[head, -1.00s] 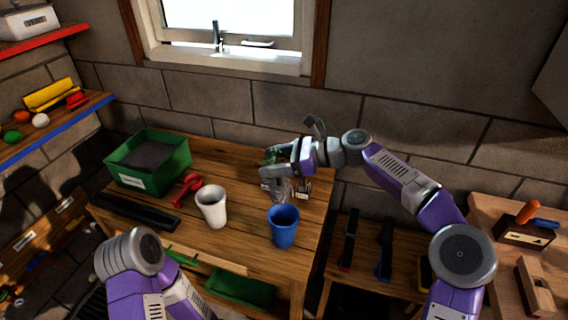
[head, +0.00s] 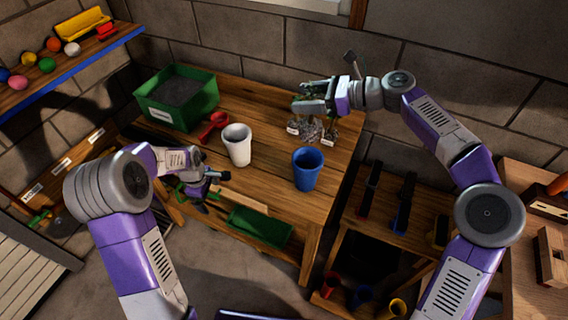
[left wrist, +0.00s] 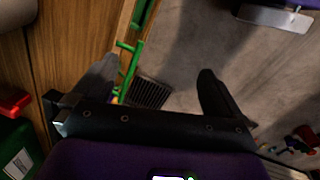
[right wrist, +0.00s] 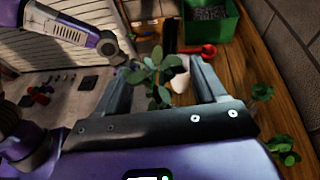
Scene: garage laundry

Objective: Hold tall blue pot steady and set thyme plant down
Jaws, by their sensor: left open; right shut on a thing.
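The tall blue pot (head: 306,172) stands upright and apart from both grippers, near the front right of the wooden bench. My right gripper (head: 312,98) is above the back right of the bench. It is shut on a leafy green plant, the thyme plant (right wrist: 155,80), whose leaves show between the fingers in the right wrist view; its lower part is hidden. My left gripper (head: 214,188) is open and empty by the bench's front edge, left of the blue pot. The left wrist view shows its spread fingers (left wrist: 155,78) over the floor and bench edge.
A white pot (head: 237,146) stands left of the blue pot. A red scoop (head: 213,125) and a green soil bin (head: 149,104) are further left. Small labelled plants (head: 310,130) stand below my right gripper. A green tray (head: 260,226) sits below the bench's front edge.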

